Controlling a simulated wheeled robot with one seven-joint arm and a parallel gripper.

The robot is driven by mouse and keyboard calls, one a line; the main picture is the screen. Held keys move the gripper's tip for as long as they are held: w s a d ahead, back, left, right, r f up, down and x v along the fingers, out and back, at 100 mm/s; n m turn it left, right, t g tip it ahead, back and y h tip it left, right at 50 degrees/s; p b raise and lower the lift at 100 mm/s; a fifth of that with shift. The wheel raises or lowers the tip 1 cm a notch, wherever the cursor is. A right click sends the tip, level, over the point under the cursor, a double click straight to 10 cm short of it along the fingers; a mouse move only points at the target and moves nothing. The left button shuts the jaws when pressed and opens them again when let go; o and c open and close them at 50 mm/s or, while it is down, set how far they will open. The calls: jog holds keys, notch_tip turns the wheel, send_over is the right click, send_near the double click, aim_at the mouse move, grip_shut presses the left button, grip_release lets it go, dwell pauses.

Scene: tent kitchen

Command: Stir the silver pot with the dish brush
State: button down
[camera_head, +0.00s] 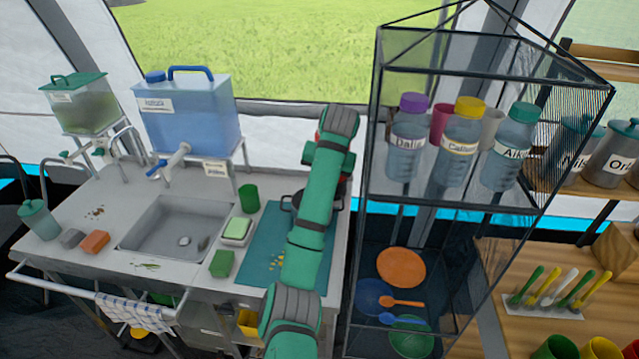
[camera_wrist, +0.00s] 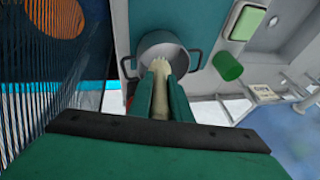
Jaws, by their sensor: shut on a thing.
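The silver pot (camera_wrist: 157,45) stands on the counter in the wrist view, its dark side handles showing. In the head view my arm covers most of it, and only a bit of rim and handle (camera_head: 289,203) shows. My gripper (camera_wrist: 161,80) is shut on the pale dish brush (camera_wrist: 160,78). The brush points forward from between the fingers, and its far end overlaps the pot's opening. I cannot tell whether it touches the pot's inside. In the head view the gripper and brush are hidden behind my arm.
A teal mat (camera_head: 262,245) with yellow bits lies by the pot. A green cup (camera_head: 249,198), a sponge box (camera_head: 237,230) and the sink (camera_head: 178,225) are to its left. A mesh shelf (camera_head: 370,180) with bottles stands close on the right of my arm.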

jog(key=shift+d, duration=0.4)
jog(key=shift+a+r, duration=0.15)
jog(key=shift+r, duration=0.55)
jog(key=shift+a+r, duration=0.1)
jog(key=shift+r, duration=0.55)
notch_tip(320, 180, up, 2)
jog(key=shift+r, duration=0.2)
jog(key=shift+d, duration=0.1)
jog(key=shift+w, duration=0.1)
jog(key=shift+a, duration=0.2)
jog(key=shift+d, duration=0.25)
